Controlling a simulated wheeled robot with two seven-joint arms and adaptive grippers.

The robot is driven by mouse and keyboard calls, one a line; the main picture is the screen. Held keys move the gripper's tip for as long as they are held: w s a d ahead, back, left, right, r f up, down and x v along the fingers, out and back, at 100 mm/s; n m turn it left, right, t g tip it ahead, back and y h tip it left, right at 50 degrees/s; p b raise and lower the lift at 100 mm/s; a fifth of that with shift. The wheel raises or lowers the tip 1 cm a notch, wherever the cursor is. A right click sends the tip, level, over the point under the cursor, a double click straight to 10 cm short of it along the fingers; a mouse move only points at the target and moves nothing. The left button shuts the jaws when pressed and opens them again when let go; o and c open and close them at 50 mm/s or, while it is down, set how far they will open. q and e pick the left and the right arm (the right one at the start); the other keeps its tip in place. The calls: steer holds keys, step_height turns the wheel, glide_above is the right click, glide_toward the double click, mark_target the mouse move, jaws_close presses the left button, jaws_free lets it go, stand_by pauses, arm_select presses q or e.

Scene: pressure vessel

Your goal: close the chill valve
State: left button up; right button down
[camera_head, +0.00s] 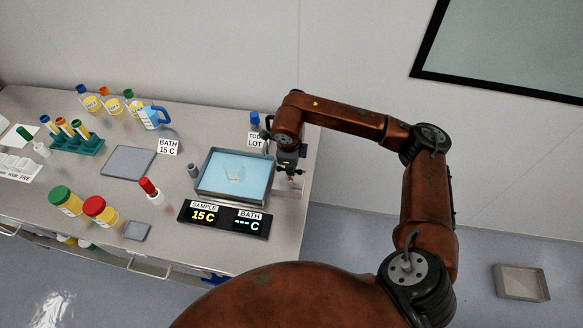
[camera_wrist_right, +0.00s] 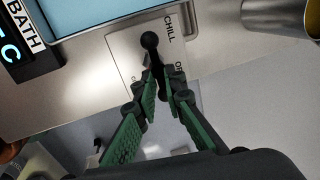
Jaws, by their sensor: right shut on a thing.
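The chill valve shows in the right wrist view as a dark lever (camera_wrist_right: 150,41) with a round knob, on a pale plate (camera_wrist_right: 122,48) marked CHILL. Part of the plate's other lettering is hidden. My right gripper (camera_wrist_right: 164,80) is shut on the lever below its knob, its green-padded fingers on either side. In the head view my right gripper (camera_head: 288,172) is at the right side of the water bath (camera_head: 203,188), and the arm mostly hides the valve. My left gripper is in neither view.
A display (camera_head: 224,219) reads SAMPLE 15 C and BATH with dashes. A blue-capped bottle (camera_head: 254,121) and a label card stand behind the bath. Jars, bottles and a tube rack (camera_head: 77,140) fill the left of the bench. The bench's right edge is close to the gripper.

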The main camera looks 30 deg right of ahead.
stand_by(0.4)
steer(key=c, duration=2)
jaws_free()
steer(key=shift+r, duration=0.1)
steer(key=r, duration=0.4)
steer(key=s+a+r, duration=0.1)
steer(key=r, duration=0.6)
steer(key=shift+s+a+r, duration=0.2)
steer(key=shift+s+r, duration=0.1)
steer(key=shift+s, duration=0.1)
